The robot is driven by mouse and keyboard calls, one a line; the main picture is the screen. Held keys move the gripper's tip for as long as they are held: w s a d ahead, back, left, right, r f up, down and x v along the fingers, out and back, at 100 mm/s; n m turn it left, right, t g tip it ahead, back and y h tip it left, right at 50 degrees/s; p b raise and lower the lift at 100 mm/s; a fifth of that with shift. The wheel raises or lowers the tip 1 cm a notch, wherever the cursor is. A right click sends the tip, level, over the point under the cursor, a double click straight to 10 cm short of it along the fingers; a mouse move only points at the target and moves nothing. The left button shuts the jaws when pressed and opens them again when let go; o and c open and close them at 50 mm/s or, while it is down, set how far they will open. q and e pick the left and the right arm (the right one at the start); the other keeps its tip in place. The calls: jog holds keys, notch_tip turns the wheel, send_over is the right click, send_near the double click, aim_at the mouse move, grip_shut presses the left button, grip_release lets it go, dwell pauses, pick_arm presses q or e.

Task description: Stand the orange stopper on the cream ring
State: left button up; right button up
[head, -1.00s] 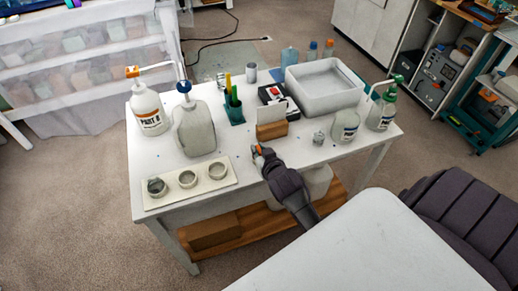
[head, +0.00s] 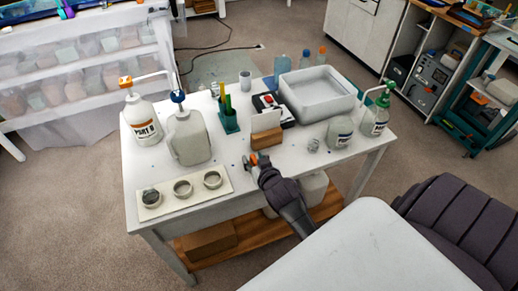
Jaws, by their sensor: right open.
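My right gripper (head: 254,161) is over the front edge of the white table, its fingers pointing toward the wooden block. It is open. A small orange piece (head: 263,158) shows at its fingertips; I cannot tell whether this is the orange stopper or part of the gripper. Three small round rings stand in a row on a pale board at the table's front left: a left one (head: 151,197) with dark grey inside, a middle one (head: 183,188) and a right one (head: 213,179). Which is the cream ring is unclear. My left gripper is not in view.
The pale board (head: 198,203) lies left of my gripper. Behind it stand a grey jug (head: 188,138) and an orange-topped pump bottle (head: 142,119). A wooden block (head: 266,138) with a white card is just beyond my gripper. A white tray (head: 318,108) is at the back right.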

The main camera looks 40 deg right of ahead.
jog(key=s+a+r+p, duration=0.2)
jog(key=s+r+p, duration=0.3)
jog(key=s+r, duration=0.4)
jog(key=shift+s+a+r+p, duration=0.2)
jog(key=shift+s+a+p, duration=0.1)
jog(key=shift+s, duration=0.35)
jog(key=s+a+f+n+g+y+b, duration=0.1)
jog(key=s+a+f+g, duration=0.15)
jog(key=f, duration=0.65)
jog(key=s+a+f+n+g+y, duration=0.1)
jog(key=s+a+f, duration=0.15)
jog(key=f, duration=0.75)
jog(key=s+a+f+g+y+b, duration=0.1)
jog(key=s+a+f+g, duration=0.15)
jog(key=f, duration=0.65)
jog(key=s+f+n+g, duration=0.1)
jog(key=s+f+g, duration=0.2)
jog(key=s+f, duration=0.7)
jog(key=s+d+f+n+g+b, duration=0.1)
jog(key=s+f+n+g, duration=0.1)
jog(key=s+f, duration=0.7)
jog(key=s+g, duration=0.1)
jog(key=s, duration=0.6)
jog(key=shift+d+f, duration=0.15)
jog(key=shift+f, duration=0.2)
